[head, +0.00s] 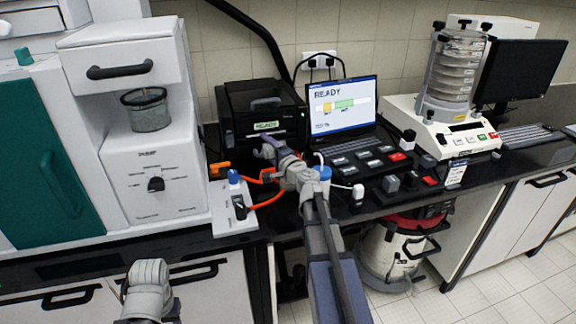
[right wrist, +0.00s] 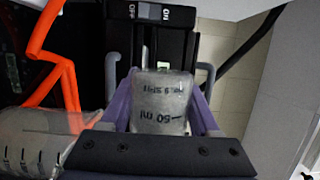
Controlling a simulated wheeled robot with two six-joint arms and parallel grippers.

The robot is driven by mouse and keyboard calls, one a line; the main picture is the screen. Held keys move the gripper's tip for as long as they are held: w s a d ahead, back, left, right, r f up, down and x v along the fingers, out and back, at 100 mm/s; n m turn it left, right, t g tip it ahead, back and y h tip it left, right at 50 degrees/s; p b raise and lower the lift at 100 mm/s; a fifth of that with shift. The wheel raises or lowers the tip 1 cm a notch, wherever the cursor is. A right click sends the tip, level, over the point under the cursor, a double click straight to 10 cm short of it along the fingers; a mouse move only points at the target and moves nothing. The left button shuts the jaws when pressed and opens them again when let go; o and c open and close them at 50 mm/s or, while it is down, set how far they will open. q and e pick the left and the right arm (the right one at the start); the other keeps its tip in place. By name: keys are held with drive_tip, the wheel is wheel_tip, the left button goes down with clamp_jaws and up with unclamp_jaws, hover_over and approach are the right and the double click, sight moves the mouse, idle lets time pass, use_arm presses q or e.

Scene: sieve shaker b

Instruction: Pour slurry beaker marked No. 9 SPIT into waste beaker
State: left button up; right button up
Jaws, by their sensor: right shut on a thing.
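My right gripper (head: 268,150) reaches over the dark bench in front of the black box in the head view. In the head view this beaker is mostly hidden by the gripper. A larger clear graduated vessel (right wrist: 35,140) shows at lower left in the wrist view; whether it is the waste beaker I cannot tell. My left gripper is not seen; only a grey link of my left arm shows.
A black box with a green READY label (head: 265,125) and a laptop (head: 343,112) stand behind. Orange tubing (head: 268,200) runs by a white switch block (head: 233,210). A white cabinet (head: 150,165) is at left, a sieve shaker (head: 455,75) at right. Several small blocks crowd the bench.

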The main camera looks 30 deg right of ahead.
drive_tip(key=shift+d+f+m+b, duration=0.2)
drive_tip(key=shift+f+m+b, duration=0.15)
drive_tip(key=shift+m+b, duration=0.35)
idle(0.4)
